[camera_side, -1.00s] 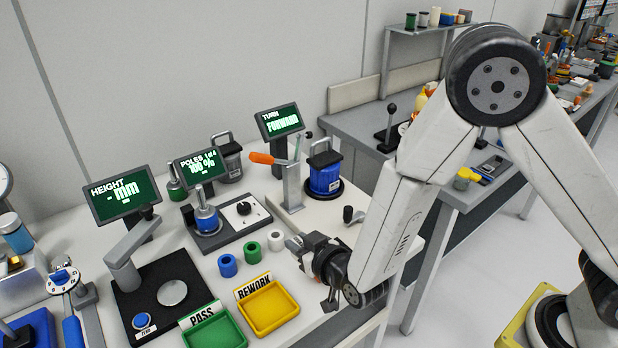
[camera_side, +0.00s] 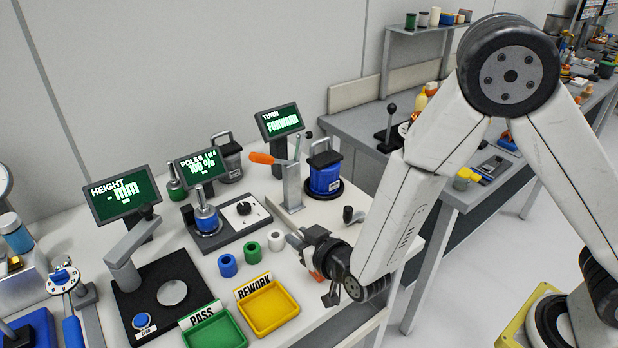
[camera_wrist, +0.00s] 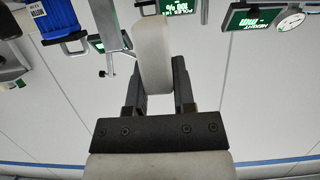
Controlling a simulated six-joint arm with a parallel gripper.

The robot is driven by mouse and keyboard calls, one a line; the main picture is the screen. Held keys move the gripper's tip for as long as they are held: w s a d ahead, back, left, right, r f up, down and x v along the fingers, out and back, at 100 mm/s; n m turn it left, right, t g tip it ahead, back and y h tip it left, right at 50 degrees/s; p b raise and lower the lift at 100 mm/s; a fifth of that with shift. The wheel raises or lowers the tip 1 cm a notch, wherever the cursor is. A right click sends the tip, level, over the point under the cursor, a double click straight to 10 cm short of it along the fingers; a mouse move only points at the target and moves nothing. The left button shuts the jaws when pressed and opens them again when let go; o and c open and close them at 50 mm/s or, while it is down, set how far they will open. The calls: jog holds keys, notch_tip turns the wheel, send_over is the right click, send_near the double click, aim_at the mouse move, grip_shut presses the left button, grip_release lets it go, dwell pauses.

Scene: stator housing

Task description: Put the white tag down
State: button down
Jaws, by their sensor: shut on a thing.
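My gripper (camera_side: 298,241) is over the right part of the white bench, just right of the small white ring. In the wrist view my gripper (camera_wrist: 158,75) has both fingers closed against the sides of the white tag (camera_wrist: 152,50), a pale flat piece with a rounded end. The tag sticks out past the fingertips. In the side view the tag is too small and hidden to make out clearly, and I cannot tell whether it touches the bench.
Blue (camera_side: 227,265), green (camera_side: 252,247) and white (camera_side: 275,240) rings stand left of my gripper. The yellow REWORK tray (camera_side: 270,309) and green PASS tray (camera_side: 215,335) are in front. A lever fixture with an orange handle (camera_side: 262,158) and a blue housing (camera_side: 324,178) stand behind.

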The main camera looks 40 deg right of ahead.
jog(key=w+d+r, duration=0.1)
jog(key=d, duration=0.4)
jog(key=w+d+r, duration=0.1)
jog(key=w+d, duration=0.1)
jog(key=d, duration=0.3)
jog(key=w+d+r, duration=0.1)
jog(key=d, duration=0.5)
jog(key=shift+w+d+r, duration=0.1)
jog(key=shift+w+r, duration=0.15)
jog(key=shift+w, duration=0.1)
jog(key=shift+d+r, duration=0.15)
jog(key=shift+d, duration=0.6)
jog(key=shift+r+v, duration=0.35)
jog(key=shift+v, duration=1.95)
jog(key=a+f, duration=0.2)
jog(key=a, duration=0.4)
jog(key=a+f, duration=0.2)
jog(key=a, duration=0.4)
jog(key=a+f, duration=0.2)
jog(key=a, duration=0.4)
jog(key=shift+s+a, duration=0.1)
jog(key=shift+s, duration=0.2)
